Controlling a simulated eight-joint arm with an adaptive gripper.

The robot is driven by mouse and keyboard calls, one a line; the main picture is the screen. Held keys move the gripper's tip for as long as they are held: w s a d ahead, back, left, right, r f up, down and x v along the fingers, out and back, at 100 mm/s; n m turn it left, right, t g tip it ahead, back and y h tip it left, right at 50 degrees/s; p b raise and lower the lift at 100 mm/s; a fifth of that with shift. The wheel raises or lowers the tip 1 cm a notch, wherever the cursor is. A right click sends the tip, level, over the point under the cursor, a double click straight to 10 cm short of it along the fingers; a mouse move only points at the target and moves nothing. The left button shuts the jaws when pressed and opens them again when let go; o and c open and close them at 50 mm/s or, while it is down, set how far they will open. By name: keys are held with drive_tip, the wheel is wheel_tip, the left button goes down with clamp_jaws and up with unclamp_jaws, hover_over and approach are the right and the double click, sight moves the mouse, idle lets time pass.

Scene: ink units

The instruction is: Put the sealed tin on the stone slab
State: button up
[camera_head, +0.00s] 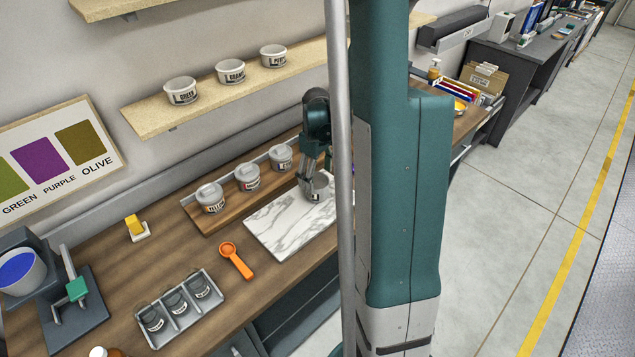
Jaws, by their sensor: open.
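The stone slab (272,232) is a white plate with grey veins, flat on the wooden worktop. My gripper (309,188) is over its far right part, fingers pointing down and open. A small grey tin (323,187) is at the fingers, at the slab's far right. Its top and whether it touches the slab are unclear, as the fingers and a pole hide part of it. Three pale tins with lids, a left one (210,198), a middle one (247,177) and a right one (281,158), stand in a row on a wooden tray (232,208) behind the slab.
An orange scoop (236,260) lies left of the slab. A grey tray (190,318) holds three dark jars. The slab's near left part is bare.

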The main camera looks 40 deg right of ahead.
sight(317, 181)
drive_tip(key=shift+r, duration=2.9)
drive_tip(key=shift+a, duration=0.1)
drive_tip(key=shift+a+r, duration=0.2)
drive_tip(key=shift+r, duration=0.05)
drive_tip(key=s+a+r+t+h, duration=0.1)
drive_tip(key=s+a+r+t, duration=0.1)
drive_tip(key=a+r, duration=0.65)
drive_tip(key=s+a+r+t, duration=0.1)
drive_tip(key=a+r, duration=0.4)
drive_tip(key=a, duration=0.6)
drive_tip(key=s+a+r+m+t+y, duration=0.1)
drive_tip(key=s+a+r+t, duration=0.3)
drive_tip(key=s+a, duration=0.8)
drive_tip(key=a, duration=0.4)
drive_tip(key=shift+r+m, duration=0.15)
drive_tip(key=shift+m, duration=0.25)
